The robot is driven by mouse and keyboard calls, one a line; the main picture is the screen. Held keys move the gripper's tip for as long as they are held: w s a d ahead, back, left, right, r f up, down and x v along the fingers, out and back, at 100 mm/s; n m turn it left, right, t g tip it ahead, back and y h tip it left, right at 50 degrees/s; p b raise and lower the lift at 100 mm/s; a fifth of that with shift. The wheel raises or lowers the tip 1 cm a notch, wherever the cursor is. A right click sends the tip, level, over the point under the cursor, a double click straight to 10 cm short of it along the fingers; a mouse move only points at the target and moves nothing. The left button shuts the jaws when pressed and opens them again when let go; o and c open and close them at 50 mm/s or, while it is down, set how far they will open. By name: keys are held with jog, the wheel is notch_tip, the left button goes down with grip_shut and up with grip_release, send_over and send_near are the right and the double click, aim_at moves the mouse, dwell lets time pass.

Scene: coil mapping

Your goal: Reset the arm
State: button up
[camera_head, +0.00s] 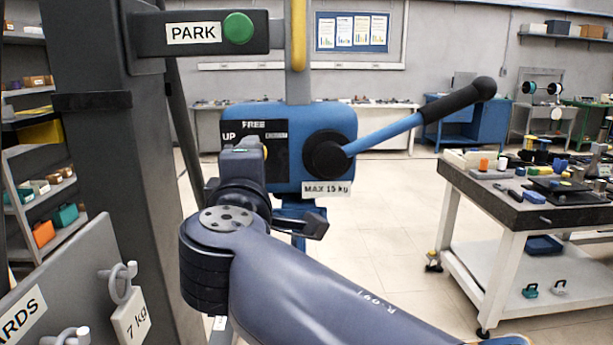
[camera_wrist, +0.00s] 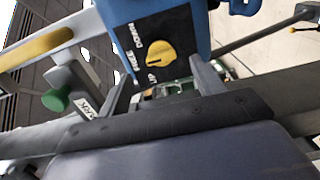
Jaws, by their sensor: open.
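My arm (camera_head: 300,290) reaches up from the lower right of the head view, its wrist bent in front of the blue hoist unit (camera_head: 340,118). In the wrist view my gripper (camera_wrist: 162,86) is open, with one finger each side of the picture's middle and nothing between them. A yellow knob (camera_wrist: 153,54) on a black plate marked UP, FREE and DOWN is just beyond the fingertips. I see no contact with it. In the head view my wrist hides most of the knob.
A blue lever (camera_head: 400,127) with a black grip sticks out right of the hoist. A PARK bar with a green button (camera_head: 238,28) juts from a dark column (camera_head: 115,180) at left. A workbench (camera_head: 500,205) with tools stands right; open floor lies between.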

jog(key=s, duration=0.5)
jog(key=w+n+p, duration=0.8)
jog(key=w+p, duration=0.3)
jog(key=p, duration=0.4)
jog(key=s+d+b, duration=0.2)
jog(key=s, duration=0.9)
jog(key=shift+s+d+f+m+g+h, duration=0.3)
jog(key=shift+s+f+m, duration=0.05)
jog(key=shift+m, duration=0.05)
jog(key=shift+d, duration=0.1)
